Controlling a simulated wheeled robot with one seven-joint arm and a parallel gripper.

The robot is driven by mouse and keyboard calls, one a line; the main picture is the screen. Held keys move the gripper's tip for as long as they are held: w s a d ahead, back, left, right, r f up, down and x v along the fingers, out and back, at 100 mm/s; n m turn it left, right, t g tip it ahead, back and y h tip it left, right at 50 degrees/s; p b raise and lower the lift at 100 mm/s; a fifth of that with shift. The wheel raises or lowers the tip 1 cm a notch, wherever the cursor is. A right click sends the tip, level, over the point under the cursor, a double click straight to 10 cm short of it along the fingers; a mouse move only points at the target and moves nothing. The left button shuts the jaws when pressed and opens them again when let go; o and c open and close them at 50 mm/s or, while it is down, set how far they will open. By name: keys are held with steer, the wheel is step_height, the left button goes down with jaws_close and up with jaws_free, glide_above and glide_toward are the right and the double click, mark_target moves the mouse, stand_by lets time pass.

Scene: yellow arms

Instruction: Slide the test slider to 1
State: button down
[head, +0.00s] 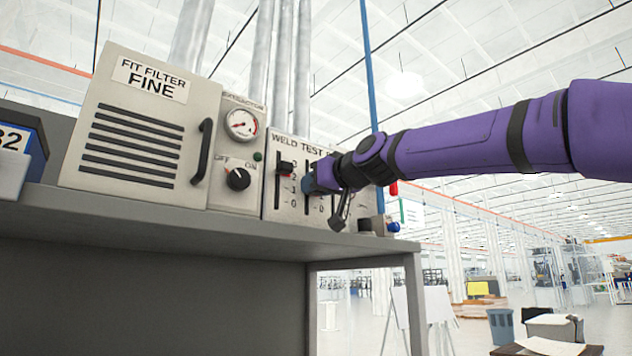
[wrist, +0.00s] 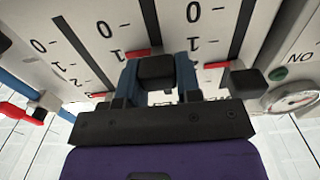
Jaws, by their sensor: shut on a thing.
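The instrument panel (head: 268,190) carries upright sliders under a label reading WELD TEST, cut off by my arm. My gripper (head: 318,180) is at the middle slider, under TEST, and covers its knob in the head view. In the wrist view, where the panel appears upside down, my gripper (wrist: 157,90) is shut on a black knob (wrist: 156,70) in the middle slot (wrist: 151,22). A red mark (wrist: 137,53) beside that knob lies close to the 1 (wrist: 110,56) of its scale. The exact level is hard to judge because the fingers cover part of the scale.
The WELD slider knob (head: 287,167) stands to the left, close to my gripper; it also shows in the wrist view (wrist: 248,82). A gauge (head: 241,124), a rotary knob (head: 238,179) and a cabinet with a handle (head: 203,150) are further left. The grey bench (head: 200,225) lies below.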

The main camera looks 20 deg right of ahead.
steer(key=c, duration=0.8)
jaws_free()
steer(key=shift+s, duration=0.1)
steer(key=v, duration=1)
steer(key=shift+s, duration=0.3)
steer(key=shift+d, duration=0.1)
steer(key=s+d+f+m+g+h, duration=0.1)
steer(key=s+f+g, duration=0.3)
steer(key=f, duration=1)
steer(key=s+d+f+m+g+h, duration=0.1)
steer(key=s+f+g, duration=0.3)
steer(key=s+f, duration=0.5)
steer(key=s+d+f+m+g+h, duration=0.1)
steer(key=s+f+g+h, duration=0.2)
steer(key=f, duration=1.7)
steer(key=s+g, duration=0.1)
steer(key=s, duration=0.2)
steer(key=shift+s+d+f+m+h, duration=0.25)
steer(key=shift+d+f+m+h, duration=0.05)
steer(key=shift+d+f, duration=0.05)
